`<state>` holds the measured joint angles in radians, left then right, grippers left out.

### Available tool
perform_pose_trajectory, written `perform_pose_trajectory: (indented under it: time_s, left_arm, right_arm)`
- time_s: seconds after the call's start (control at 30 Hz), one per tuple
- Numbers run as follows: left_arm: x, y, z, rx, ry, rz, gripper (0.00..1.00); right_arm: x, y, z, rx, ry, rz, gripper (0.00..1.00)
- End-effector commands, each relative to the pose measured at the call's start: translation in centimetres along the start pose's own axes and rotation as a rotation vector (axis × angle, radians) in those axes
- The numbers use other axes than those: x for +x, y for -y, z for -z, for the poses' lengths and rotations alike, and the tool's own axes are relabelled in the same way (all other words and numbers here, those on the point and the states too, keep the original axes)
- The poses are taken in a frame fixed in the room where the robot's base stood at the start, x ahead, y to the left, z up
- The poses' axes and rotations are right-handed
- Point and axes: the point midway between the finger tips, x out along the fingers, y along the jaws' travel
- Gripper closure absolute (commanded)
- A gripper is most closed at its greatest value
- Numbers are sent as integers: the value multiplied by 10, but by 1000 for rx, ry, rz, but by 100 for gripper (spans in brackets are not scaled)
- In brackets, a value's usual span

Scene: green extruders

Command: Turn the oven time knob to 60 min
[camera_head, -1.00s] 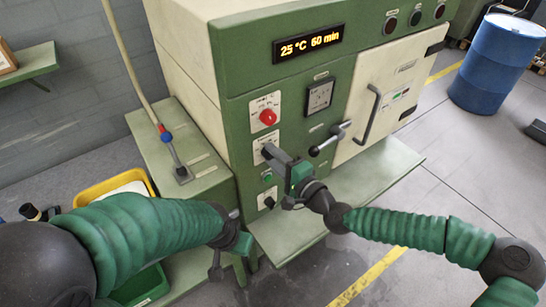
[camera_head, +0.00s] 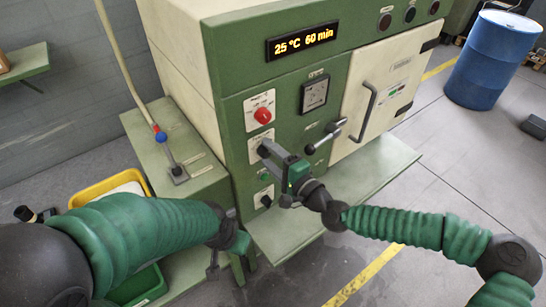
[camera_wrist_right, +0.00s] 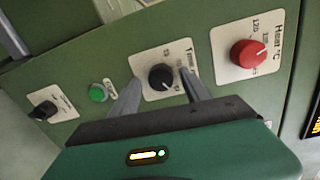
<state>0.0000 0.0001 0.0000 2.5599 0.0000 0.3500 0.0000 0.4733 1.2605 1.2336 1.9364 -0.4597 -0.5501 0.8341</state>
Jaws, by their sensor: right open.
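The oven's display (camera_head: 304,42) reads 25 °C 60 min. The black time knob (camera_wrist_right: 161,77) sits on a white dial plate in the right wrist view, left of the red heat knob (camera_wrist_right: 248,53). The heat knob also shows in the head view (camera_head: 262,114). My right gripper (camera_head: 268,150) is at the front panel, its fingers largely covering the time knob there. In the wrist view its two fingers (camera_wrist_right: 160,84) are apart, one on each side of the time knob; contact is not clear. My left gripper (camera_head: 228,246) hangs low at the left, its jaws unclear.
A black-handled lever (camera_head: 325,137) and the door handle (camera_head: 368,112) stick out right of my right gripper. A green button (camera_wrist_right: 98,93) and another black knob (camera_wrist_right: 44,110) lie on the panel. A green ledge (camera_head: 330,190) runs below. A blue barrel (camera_head: 492,60) stands at right.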

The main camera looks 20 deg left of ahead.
Motion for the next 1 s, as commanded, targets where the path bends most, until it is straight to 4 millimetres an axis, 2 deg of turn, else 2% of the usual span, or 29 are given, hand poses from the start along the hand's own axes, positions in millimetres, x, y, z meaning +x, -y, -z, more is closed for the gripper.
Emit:
perform_pose_trajectory:
  time_s: [0.17, 0.5, 0.63, 0.8, 1.0]
  left_arm:
    - [3, 0, -1, 0, 0, 0, 100]
    - [11, 0, -3, 0, 0, 0, 100]
    - [12, 0, -3, 0, 0, 0, 100]
    - [12, 0, -3, 0, 0, 0, 100]
    - [12, 0, -3, 0, 0, 0, 100]
  right_arm:
    - [-18, 0, 2, -1, -1, 1, 45]
    - [-115, -2, 3, 2, -4, -1, 45]
    - [-146, -2, 4, 3, -4, 0, 45]
    - [-165, -2, 3, 2, -1, -1, 45]
    - [-167, -2, 3, 2, 0, -2, 45]
